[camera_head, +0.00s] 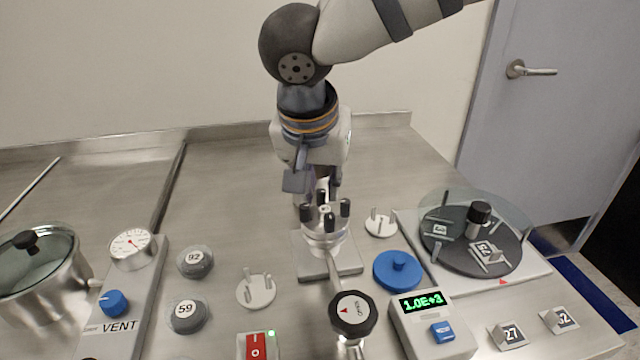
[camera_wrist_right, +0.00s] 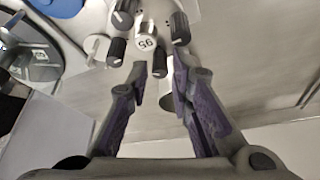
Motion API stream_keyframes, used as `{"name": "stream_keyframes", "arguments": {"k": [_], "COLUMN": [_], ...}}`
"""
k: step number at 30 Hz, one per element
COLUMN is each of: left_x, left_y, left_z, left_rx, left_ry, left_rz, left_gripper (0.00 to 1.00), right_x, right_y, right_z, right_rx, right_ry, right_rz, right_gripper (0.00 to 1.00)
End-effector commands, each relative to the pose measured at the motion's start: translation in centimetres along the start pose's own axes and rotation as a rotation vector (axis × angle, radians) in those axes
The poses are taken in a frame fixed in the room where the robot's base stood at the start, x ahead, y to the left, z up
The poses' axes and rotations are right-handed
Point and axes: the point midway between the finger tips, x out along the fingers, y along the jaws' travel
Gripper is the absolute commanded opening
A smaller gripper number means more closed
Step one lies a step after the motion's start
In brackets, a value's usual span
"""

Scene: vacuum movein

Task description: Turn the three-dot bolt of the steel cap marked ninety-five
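The steel cap (camera_head: 323,240) sits on a flange over a square base plate, with several dark-headed bolts standing around its top. In the right wrist view its white label (camera_wrist_right: 147,42) reads 95, seen upside down. My right gripper (camera_head: 318,190) reaches down behind the cap; in the right wrist view its two fingers (camera_wrist_right: 153,80) are apart. One dark bolt head (camera_wrist_right: 160,63) shows just beyond the gap between the fingertips. I cannot tell whether they touch it. The dots that tell the bolts apart are too small to read. My left gripper is out of view.
A black OPEN valve knob (camera_head: 353,314) stands in front of the cap. A blue disc (camera_head: 397,270), a gauge reading 1.0E+3 (camera_head: 423,318) and a turntable (camera_head: 455,250) lie to the right. Caps marked 92 (camera_head: 195,262) and 59 (camera_head: 187,314) lie left. The bench behind is clear.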

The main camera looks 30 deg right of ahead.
Motion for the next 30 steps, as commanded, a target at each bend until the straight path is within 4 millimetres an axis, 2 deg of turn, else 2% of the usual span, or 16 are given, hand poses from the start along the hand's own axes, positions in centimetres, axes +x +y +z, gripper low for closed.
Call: {"name": "stream_keyframes", "arguments": {"k": [7,8,10,20,30], "left_x": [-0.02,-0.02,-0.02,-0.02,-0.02], "left_y": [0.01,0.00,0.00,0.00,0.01], "left_z": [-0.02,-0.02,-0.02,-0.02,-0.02], "left_rx": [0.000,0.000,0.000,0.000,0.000], "left_ry": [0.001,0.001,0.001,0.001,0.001], "left_rz": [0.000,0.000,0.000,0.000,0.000], "left_gripper": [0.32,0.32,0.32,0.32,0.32], "right_x": [0.16,0.16,0.15,0.15,0.15], "right_y": [0.00,0.00,0.00,-0.03,-0.16], "right_z": [0.00,0.00,0.00,0.01,0.02], "right_rx": [0.000,0.000,0.000,0.018,0.196], "right_ry": [0.000,0.000,0.000,0.000,0.000], "right_rz": [0.000,0.000,0.000,0.007,0.082], "right_gripper": [0.20,0.16,0.00,0.00,0.00]}}
